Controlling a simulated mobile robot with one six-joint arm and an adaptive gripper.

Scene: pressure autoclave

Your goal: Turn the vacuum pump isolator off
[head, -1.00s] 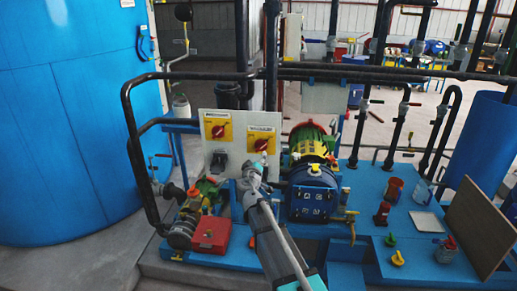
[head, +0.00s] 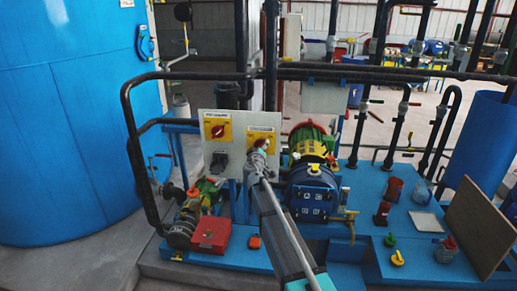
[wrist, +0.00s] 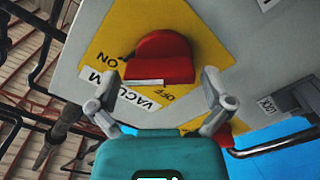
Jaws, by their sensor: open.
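The vacuum isolator is a red rotary knob (wrist: 160,58) on a yellow plate (wrist: 118,35), with ON and OFF marks and a label reading VACU…M, partly covered. In the wrist view the plate appears tilted. My gripper (wrist: 160,80) is open, one finger on each side of the knob's lower edge in the picture; I cannot tell whether they touch it. In the head view my gripper (head: 259,160) is in front of the right yellow plate (head: 262,132) and hides most of its knob.
A second red knob (head: 218,131) on a yellow plate is to the left on the same grey panel (head: 208,160). A blue pump motor (head: 312,190) stands close right of my arm. A red box (head: 211,233) lies below left. Black pipes run above the panel.

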